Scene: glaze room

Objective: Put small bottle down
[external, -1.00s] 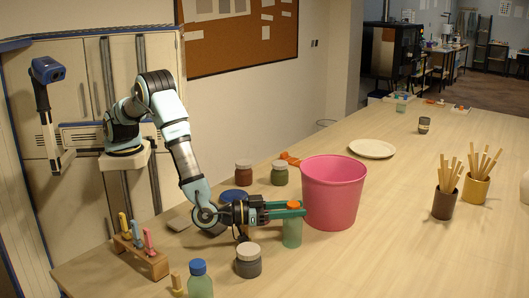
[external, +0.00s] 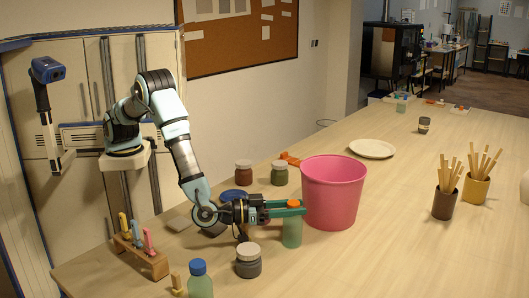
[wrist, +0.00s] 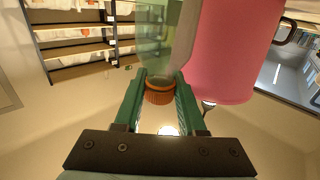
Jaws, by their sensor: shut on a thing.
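The small bottle (external: 292,232) is translucent green with an orange cap. It stands upright in front of the pink bucket, at the end of my arm in the external view. My gripper (external: 290,208) is shut on it near the cap, one green finger on each side. In the wrist view the orange cap (wrist: 159,92) sits between the two fingers (wrist: 160,98), with the green body beyond it. The bottle's base appears at or very near the table top (external: 400,220); I cannot tell whether it touches.
The pink bucket (external: 334,195) stands close to the bottle's right. A grey jar (external: 248,262), a blue-capped bottle (external: 200,282) and a wooden tool block (external: 142,256) stand nearer the front left. Two lidded jars (external: 243,172) are behind my gripper. The table right of the bucket is mostly clear.

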